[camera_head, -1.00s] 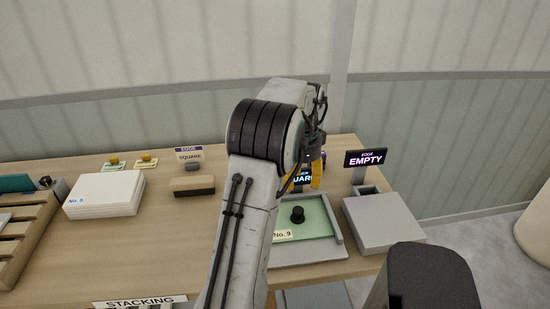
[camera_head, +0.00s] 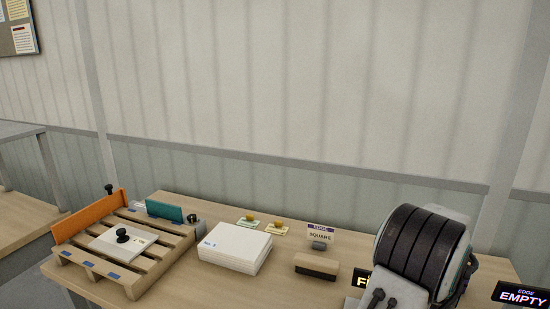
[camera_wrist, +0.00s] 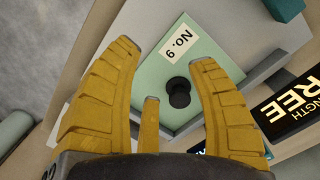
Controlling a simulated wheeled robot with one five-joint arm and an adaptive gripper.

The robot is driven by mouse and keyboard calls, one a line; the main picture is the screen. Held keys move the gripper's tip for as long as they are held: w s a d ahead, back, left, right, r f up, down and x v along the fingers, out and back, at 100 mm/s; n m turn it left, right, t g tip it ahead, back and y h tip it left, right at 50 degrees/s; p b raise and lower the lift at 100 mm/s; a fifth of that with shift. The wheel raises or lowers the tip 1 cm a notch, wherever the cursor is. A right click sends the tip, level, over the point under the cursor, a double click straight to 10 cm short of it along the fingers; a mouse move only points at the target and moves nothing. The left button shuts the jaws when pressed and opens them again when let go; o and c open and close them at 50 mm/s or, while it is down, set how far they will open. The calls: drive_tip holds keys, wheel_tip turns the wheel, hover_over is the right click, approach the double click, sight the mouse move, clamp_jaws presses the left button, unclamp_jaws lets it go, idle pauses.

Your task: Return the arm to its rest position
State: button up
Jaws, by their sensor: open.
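My arm (camera_head: 425,255) shows at the lower right of the head view, with its dark ribbed joint up. My gripper is out of sight there. In the wrist view my gripper (camera_wrist: 163,55) has its yellow fingers spread, with nothing held between them. Beyond them lies a pale green plate (camera_wrist: 150,72) marked "No. 9", with a black knob (camera_wrist: 179,92) standing on it. The knob appears between the fingers and apart from them. The gap between fingers and plate is hard to judge.
A slatted pallet (camera_head: 75,258) holds a white knobbed plate (camera_head: 122,240). Right of it are a white stack (camera_head: 235,245), a brown block (camera_head: 316,265) and a "SQUARE" sign (camera_head: 320,234). An "EMPTY" sign (camera_head: 524,295) stands at lower right. A "FREE" sign (camera_wrist: 292,105) is beside the plate.

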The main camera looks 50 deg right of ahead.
drive_tip(key=w+a+r+n+t, duration=0.1)
drive_tip(key=w+a+r+n, duration=0.2)
drive_tip(key=a, duration=1)
drive_tip(key=w+a+r+n+t, duration=0.1)
drive_tip(key=w+a+r+n, duration=0.3)
drive_tip(key=w+a+n, duration=0.6)
drive_tip(key=w+a+r+n+t+h, duration=0.1)
drive_tip(key=w+a+n, duration=0.6)
drive_tip(key=a, duration=0.8)
drive_tip(key=shift+a+r+t, duration=0.4)
drive_tip(key=shift+r+t, duration=0.1)
drive_tip(key=shift+r, duration=0.9)
